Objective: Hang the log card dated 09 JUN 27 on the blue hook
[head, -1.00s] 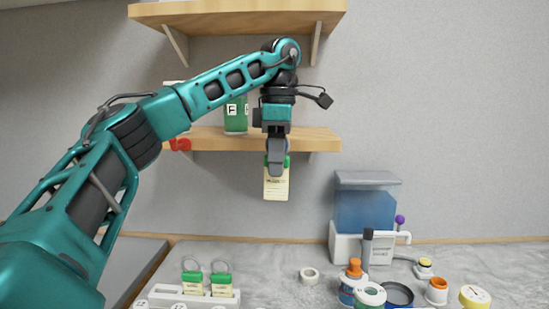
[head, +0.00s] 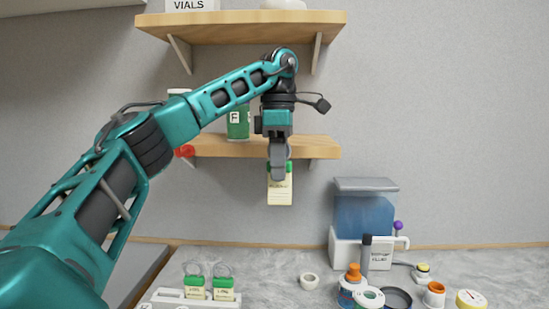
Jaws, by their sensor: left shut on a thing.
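My left gripper (head: 278,170) points down in front of the lower shelf and is shut on a cream log card (head: 280,192) with a green top. The card hangs upright below the fingers, clear of the counter; its writing is too small to read. Two more cards with green tops and wire rings, one (head: 194,287) left and one (head: 223,289) right, stand in a white rack (head: 166,295) at the counter's front left. A red hook or knob (head: 185,151) shows at the lower shelf's left end. I see no blue hook; the arm and gripper hide part of the shelf edge. My right gripper is not in view.
The lower shelf (head: 318,147) holds a green jar (head: 238,122) marked F. The upper shelf (head: 240,27) holds a box marked VIALS. A blue-tank dispenser (head: 364,215) stands on the counter at right, with several jars and rings before it. The counter's middle is fairly clear.

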